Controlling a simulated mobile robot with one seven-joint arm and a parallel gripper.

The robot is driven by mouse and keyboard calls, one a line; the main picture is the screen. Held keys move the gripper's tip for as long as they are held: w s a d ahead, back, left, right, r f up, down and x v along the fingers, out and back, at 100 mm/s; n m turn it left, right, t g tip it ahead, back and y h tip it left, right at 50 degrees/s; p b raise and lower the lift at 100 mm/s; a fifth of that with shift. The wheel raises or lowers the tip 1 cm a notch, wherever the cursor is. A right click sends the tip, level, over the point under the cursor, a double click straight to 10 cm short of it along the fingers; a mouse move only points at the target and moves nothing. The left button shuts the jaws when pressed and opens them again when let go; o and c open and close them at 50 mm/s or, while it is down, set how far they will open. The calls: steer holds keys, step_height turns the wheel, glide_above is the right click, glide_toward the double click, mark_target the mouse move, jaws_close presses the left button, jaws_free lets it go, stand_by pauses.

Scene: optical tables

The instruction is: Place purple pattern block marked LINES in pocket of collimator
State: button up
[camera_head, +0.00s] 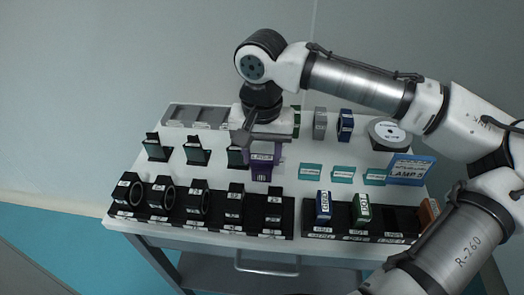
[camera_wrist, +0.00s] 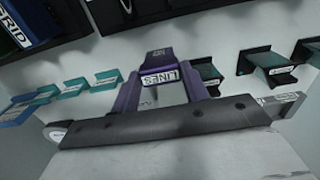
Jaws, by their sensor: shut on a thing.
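The purple block marked LINES (camera_head: 264,170) hangs below my gripper (camera_head: 266,138), over the middle of the table. I cannot read which fixture is the collimator. A round white-topped unit (camera_head: 387,132) with a small label stands at the back right. Whether the block touches the table is not clear.
Black holders with round parts (camera_head: 161,191) line the front left. A black rack (camera_head: 340,236) at front right holds a blue block (camera_head: 323,205) and a green block (camera_head: 362,207). Green stands (camera_head: 197,151) and teal plates (camera_head: 343,174) fill the middle. A grey tray (camera_head: 197,116) is at back left.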

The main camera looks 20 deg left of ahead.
steer(key=shift+f, duration=0.1)
steer(key=o, duration=1)
